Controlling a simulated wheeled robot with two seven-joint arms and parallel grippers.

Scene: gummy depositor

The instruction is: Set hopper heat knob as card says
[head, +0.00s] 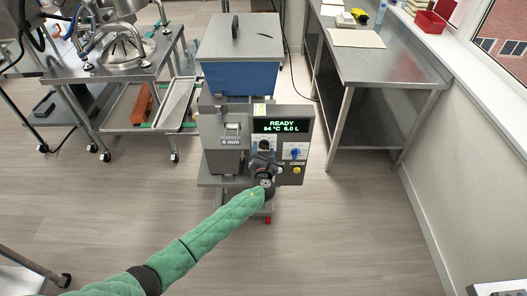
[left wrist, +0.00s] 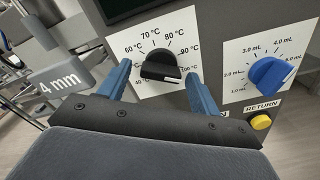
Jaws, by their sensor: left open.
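The black heat knob (left wrist: 160,66) sits on a white dial plate marked from about 40 to 100 °C in the left wrist view. Its orientation is hard to read exactly; its ridge slants toward the 90–100 °C side. My left gripper (left wrist: 158,74) is open, with one blue finger on each side of the knob; I cannot tell whether either touches it. The display (head: 282,126) reads READY, 94 °C, 6.0 L. A small yellow-and-white card (head: 260,109) stands above the panel, its text unreadable.
A blue volume knob (left wrist: 268,73) is right of the heat dial, with a yellow RETURN button (left wrist: 261,122) below. A grey "4 mm" block (left wrist: 62,82) is at left. A steel table (head: 375,70) stands to the right; open floor lies in front.

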